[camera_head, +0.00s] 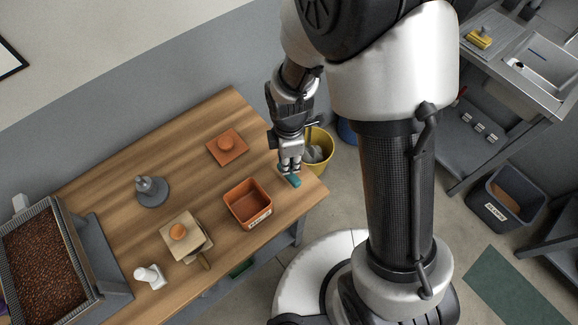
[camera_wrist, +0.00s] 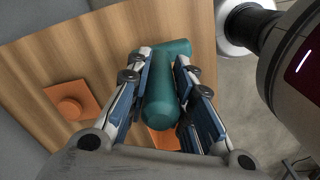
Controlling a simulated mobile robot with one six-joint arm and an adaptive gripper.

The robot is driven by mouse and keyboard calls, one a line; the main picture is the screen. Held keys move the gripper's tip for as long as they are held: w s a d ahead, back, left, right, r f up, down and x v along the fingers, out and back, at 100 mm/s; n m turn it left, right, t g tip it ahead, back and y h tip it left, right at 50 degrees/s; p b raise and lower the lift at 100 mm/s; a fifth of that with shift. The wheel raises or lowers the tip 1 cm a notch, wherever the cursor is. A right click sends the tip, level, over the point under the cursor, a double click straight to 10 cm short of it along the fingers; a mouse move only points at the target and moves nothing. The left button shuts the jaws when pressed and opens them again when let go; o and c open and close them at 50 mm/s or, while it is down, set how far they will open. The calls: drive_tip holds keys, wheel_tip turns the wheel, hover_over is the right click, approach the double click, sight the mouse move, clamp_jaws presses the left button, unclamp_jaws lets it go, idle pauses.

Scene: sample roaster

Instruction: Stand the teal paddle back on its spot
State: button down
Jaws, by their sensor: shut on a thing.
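The teal paddle (camera_wrist: 160,98) is between the two fingers of my gripper (camera_wrist: 164,100) in the wrist view, and the gripper is shut on it. A thick rounded teal end points toward the wrist camera, with a wider teal part beyond it. In the head view my gripper (camera_head: 290,164) points down near the right corner of the wooden table (camera_head: 185,140). The paddle (camera_head: 290,178) shows there as a small teal piece under the fingertips. Whether it touches the table I cannot tell. No marked spot for the paddle is plain to me.
An open orange box (camera_head: 247,203) stands just left of my gripper. An orange lid (camera_head: 227,147) with a knob lies behind it. A wooden block piece (camera_head: 186,236), a grey knobbed piece (camera_head: 152,190) and a bean tray (camera_head: 45,265) are further left. A yellow bucket (camera_head: 322,140) stands beyond the table edge.

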sight(295, 181)
drive_tip(key=shift+f+b, duration=0.55)
drive_tip(key=shift+f, duration=1.45)
drive_tip(key=shift+f, duration=0.2)
drive_tip(key=c, duration=1.4)
unclamp_jaws()
drive_tip(key=shift+r, duration=0.1)
